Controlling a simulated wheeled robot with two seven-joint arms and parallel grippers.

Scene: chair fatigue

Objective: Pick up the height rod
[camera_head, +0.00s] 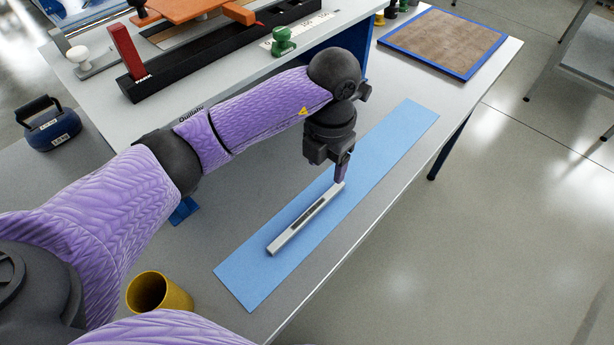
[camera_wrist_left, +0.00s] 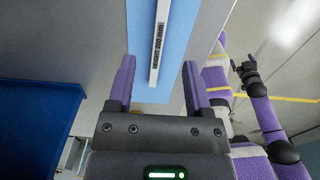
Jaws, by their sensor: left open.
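The height rod (camera_head: 300,224) is a slim, light grey bar with a dark label strip. It lies flat along a blue mat (camera_head: 402,128) on the grey table. My left gripper (camera_head: 341,178) points down at the rod's far end. In the left wrist view the left gripper (camera_wrist_left: 158,66) is open, and the labelled rod (camera_wrist_left: 159,38) shows between the lines of its two fingers. I cannot tell how high the fingertips are above it. My right gripper (camera_wrist_left: 245,72) shows small at the right of the left wrist view, its jaws too small to read.
A yellow cup (camera_head: 158,293) stands at the near left. A black fixture with a red post (camera_head: 127,50) and a green knob (camera_head: 283,40) are at the back. A blue-edged brown board (camera_head: 445,40) lies at the back right. A blue weight (camera_head: 48,125) sits at the far left.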

